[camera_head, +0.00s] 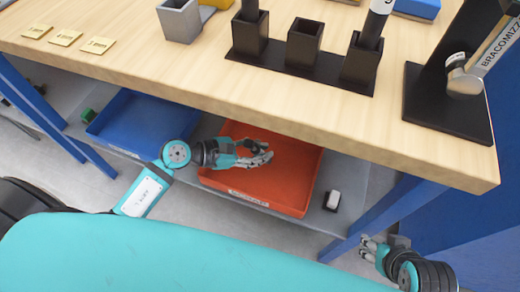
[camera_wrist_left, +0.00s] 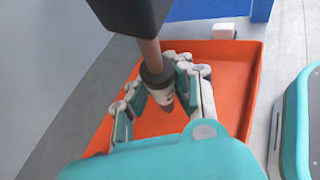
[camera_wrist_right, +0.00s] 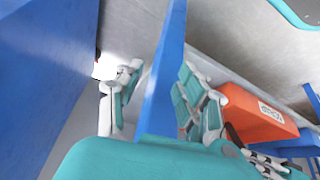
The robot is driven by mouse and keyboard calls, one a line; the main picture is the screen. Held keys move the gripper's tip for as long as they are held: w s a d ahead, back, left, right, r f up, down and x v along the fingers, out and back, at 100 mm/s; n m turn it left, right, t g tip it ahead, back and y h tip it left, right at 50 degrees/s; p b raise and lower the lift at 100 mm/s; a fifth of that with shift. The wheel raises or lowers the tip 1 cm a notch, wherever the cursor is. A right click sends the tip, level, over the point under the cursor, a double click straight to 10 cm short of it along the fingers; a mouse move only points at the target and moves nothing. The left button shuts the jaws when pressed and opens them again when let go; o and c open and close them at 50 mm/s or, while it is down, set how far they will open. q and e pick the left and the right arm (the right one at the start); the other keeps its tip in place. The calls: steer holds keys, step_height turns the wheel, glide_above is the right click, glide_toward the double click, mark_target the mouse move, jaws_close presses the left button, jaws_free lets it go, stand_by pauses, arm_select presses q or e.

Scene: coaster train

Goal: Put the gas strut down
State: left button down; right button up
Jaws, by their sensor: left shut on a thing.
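My left gripper (camera_head: 262,155) is over the orange tray (camera_head: 306,185) on the lower shelf. In the left wrist view the left gripper (camera_wrist_left: 160,95) is shut on the gas strut (camera_wrist_left: 151,55), which shows as a copper-coloured rod with a dark collar between the fingers and a black body at the top edge. The orange tray (camera_wrist_left: 235,65) lies behind it. The strut is hard to make out in the head view, and whether it touches the tray I cannot tell. My right gripper (camera_head: 372,247) is low at the right; its fingers (camera_wrist_right: 158,95) are apart and empty.
A blue tray (camera_head: 140,120) is left of the orange one. A small white-topped block (camera_head: 332,200) lies on the shelf to its right. The wooden tabletop (camera_head: 190,75) overhangs the shelf, with black holders (camera_head: 303,45) on it. A blue leg (camera_wrist_right: 163,75) shows between my right fingers.

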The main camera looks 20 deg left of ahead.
arm_select(q)
steer(key=c, duration=1.2)
jaws_free()
steer(key=shift+c, duration=0.2)
steer(key=shift+r, duration=0.15)
